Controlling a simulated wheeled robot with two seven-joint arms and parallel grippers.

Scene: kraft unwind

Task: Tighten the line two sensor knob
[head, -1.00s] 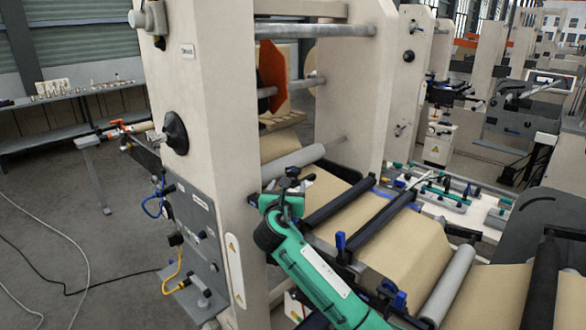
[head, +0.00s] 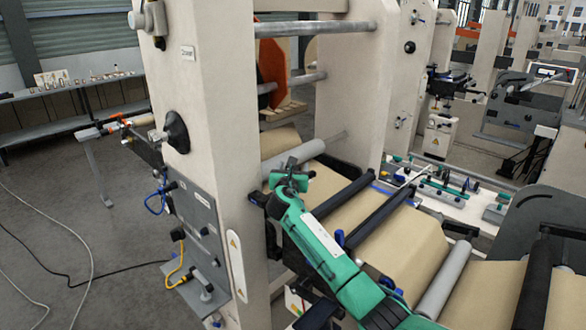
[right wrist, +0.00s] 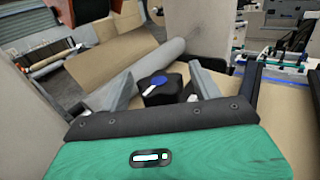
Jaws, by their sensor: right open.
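In the head view my right gripper (head: 291,166) is by the left end of the grey roller, beside the pale upright frame; the block is not clear there. My left gripper is out of view.
The pale machine upright (head: 215,130) stands left of my right arm, with a black round fitting (head: 177,132) on it. A grey roller (head: 293,158) and the brown paper web (head: 400,245) lie close to my gripper. Dark bars cross the web.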

